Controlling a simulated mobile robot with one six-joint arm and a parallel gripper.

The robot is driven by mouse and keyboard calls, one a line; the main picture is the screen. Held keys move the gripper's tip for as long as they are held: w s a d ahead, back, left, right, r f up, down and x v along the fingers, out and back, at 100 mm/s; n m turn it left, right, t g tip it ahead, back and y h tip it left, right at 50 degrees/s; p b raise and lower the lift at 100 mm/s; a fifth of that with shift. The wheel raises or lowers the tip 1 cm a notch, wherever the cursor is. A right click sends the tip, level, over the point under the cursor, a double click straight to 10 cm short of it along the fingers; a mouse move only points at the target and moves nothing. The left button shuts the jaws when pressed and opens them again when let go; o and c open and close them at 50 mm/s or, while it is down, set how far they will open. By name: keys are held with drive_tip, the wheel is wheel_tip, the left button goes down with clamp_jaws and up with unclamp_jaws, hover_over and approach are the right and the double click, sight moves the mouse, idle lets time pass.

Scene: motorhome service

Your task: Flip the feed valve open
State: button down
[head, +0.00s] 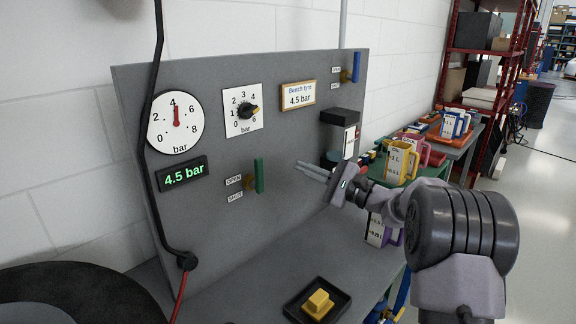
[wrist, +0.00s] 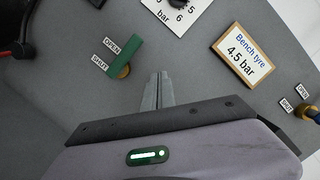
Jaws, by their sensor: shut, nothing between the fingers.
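Two valves with OPEN and SHUT labels are on the grey panel. One has a green handle (head: 259,175) low in the middle, standing upright beside its labels (head: 234,181). The other has a blue handle (head: 357,67) at the upper right, also upright. Neither valve is marked as the feed in a way I can read. My gripper (head: 302,168) is shut and empty, in front of the panel, right of the green handle and apart from it. In the wrist view its fingers (wrist: 159,80) are together, with the green handle (wrist: 125,55) to their upper left.
A round gauge (head: 175,121) and a display (head: 183,174) reading 4.5 bar are at left. A dial (head: 243,110) and a "Bench tyre 4.5 bar" sign (head: 297,96) are above. A black tray (head: 293,309) with a yellow block lies below. A black hose (head: 151,170) hangs at left.

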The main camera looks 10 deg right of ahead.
drive_tip(key=v, duration=0.4)
drive_tip(key=shift+d+r+p, duration=0.1)
drive_tip(key=shift+d+p, duration=0.2)
